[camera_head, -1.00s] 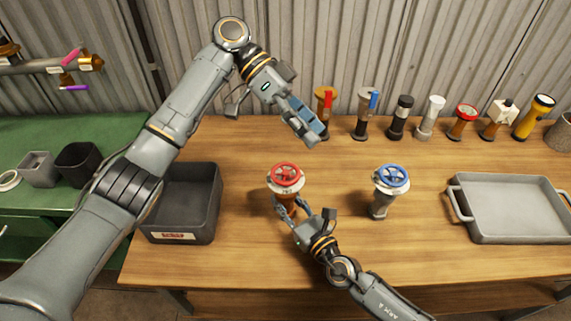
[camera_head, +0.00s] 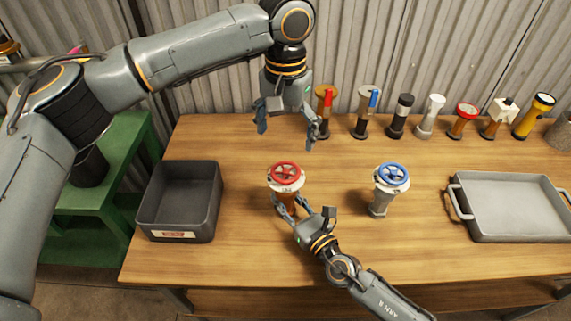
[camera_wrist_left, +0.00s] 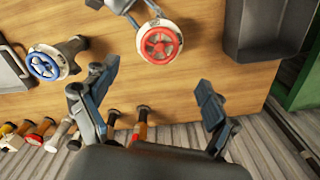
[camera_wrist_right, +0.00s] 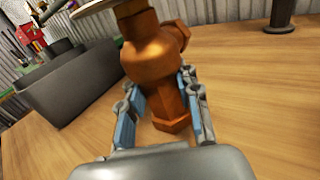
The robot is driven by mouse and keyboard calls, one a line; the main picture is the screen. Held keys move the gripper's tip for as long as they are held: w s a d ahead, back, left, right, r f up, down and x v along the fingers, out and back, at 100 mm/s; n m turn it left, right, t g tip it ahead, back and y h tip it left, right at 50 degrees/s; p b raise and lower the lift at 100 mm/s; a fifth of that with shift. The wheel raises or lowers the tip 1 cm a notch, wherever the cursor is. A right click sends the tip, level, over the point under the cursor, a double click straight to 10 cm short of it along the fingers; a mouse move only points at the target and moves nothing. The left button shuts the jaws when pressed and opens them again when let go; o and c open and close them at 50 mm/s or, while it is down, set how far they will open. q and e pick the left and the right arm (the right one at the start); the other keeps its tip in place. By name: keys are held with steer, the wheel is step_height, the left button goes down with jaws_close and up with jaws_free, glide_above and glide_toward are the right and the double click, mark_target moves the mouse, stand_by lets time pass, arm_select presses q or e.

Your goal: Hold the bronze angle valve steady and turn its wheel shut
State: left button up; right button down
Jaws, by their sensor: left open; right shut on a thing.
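The bronze angle valve (camera_wrist_right: 153,65) stands upright on the table. Its red wheel (camera_head: 286,174) sits on top; the wheel also shows in the left wrist view (camera_wrist_left: 160,42). My right gripper (camera_head: 283,206) is shut on the valve's lower body; both fingers flank the bronze body in the right wrist view (camera_wrist_right: 165,112). My left gripper (camera_head: 289,130) is open and empty, pointing down, above and behind the red wheel, apart from it. In the left wrist view its open fingers (camera_wrist_left: 155,95) have the red wheel beyond them.
A grey valve with a blue wheel (camera_head: 391,176) stands to the right. A dark bin (camera_head: 150,212) is at the left and a grey tray (camera_head: 512,238) at the right. Several valves and flashlights line the back, including one with a red lever (camera_head: 326,101). Table between is clear.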

mark_target(285, 170)
arm_select(q)
step_height(285, 170, down, 10)
steer(key=shift+r, duration=0.15)
steer(key=shift+c, duration=0.2)
steer(key=c, duration=1.1)
